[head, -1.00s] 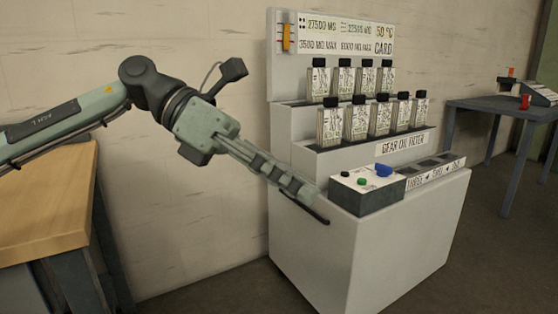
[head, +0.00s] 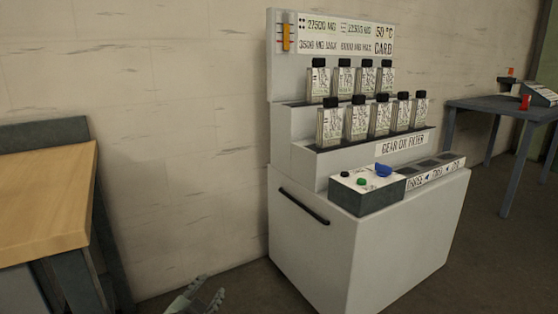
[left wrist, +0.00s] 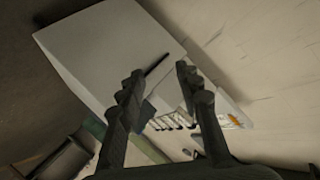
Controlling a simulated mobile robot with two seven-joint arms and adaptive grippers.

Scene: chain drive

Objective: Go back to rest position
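My left gripper (head: 198,298) shows only at the bottom edge of the head view, low in front of the wall and left of the white cabinet (head: 310,255). Its fingers are apart with nothing between them. In the left wrist view the two dark fingers (left wrist: 160,82) also stand apart and empty, with the cabinet (left wrist: 105,50) beyond them. The cabinet's dark handle (head: 304,206) is free of the gripper. My right gripper is in neither view.
Shelves on the cabinet hold several bottles (head: 357,122). A control box (head: 367,190) with green and blue buttons sits on its top. A wooden-topped table (head: 45,200) stands at left, a dark table (head: 500,106) at back right. Bare floor (head: 235,290) lies beside the cabinet.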

